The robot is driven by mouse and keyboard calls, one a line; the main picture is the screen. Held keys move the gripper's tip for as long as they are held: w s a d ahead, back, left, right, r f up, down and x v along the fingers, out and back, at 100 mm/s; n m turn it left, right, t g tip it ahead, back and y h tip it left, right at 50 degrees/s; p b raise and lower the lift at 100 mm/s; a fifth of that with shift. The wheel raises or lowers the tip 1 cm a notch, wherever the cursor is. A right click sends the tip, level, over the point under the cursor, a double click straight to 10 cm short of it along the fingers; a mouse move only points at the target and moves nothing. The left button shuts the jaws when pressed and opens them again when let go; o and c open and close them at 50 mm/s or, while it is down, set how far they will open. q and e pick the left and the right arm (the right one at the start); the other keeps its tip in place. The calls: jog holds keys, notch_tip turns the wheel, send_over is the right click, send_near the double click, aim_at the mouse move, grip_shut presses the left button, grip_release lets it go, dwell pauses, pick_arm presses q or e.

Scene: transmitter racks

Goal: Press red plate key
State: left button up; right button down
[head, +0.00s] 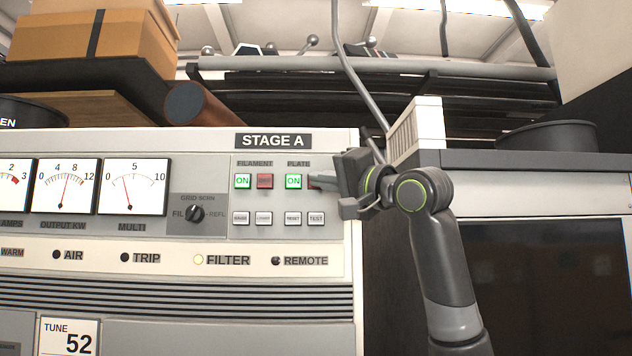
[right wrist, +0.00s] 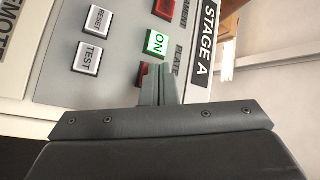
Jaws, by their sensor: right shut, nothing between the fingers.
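The red plate key (right wrist: 142,74) sits under the PLATE label, beside the lit green PLATE ON key (head: 294,181), which also shows in the right wrist view (right wrist: 157,43). My right gripper (head: 316,181) is shut and empty, reaching in from the right with its fingertips at the red plate key. In the right wrist view the closed fingers (right wrist: 158,84) cover most of that key. In the head view the fingertips hide nearly all of it. I cannot tell whether they touch it or how far it is pressed. My left gripper is out of view.
A red FILAMENT key (head: 265,181) and a green FILAMENT ON key (head: 242,181) sit to the left. Below is a row of white keys, including RESET (head: 293,218) and TEST (head: 316,218). A rotary knob (head: 195,213) and meters (head: 134,187) are further left.

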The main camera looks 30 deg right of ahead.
jog(key=shift+w+d, duration=0.1)
jog(key=shift+w, duration=0.05)
dwell(0.6)
jog(key=shift+s+a+b, duration=0.3)
jog(key=shift+s+a, duration=0.15)
jog(key=shift+s, duration=0.2)
jog(key=s, duration=0.1)
jog(key=s+a+b, duration=0.1)
jog(key=s+a, duration=0.1)
jog(key=s, duration=0.1)
jog(key=shift+s+a+b, duration=0.1)
jog(key=shift+a+b, duration=0.15)
jog(key=shift+b, duration=0.05)
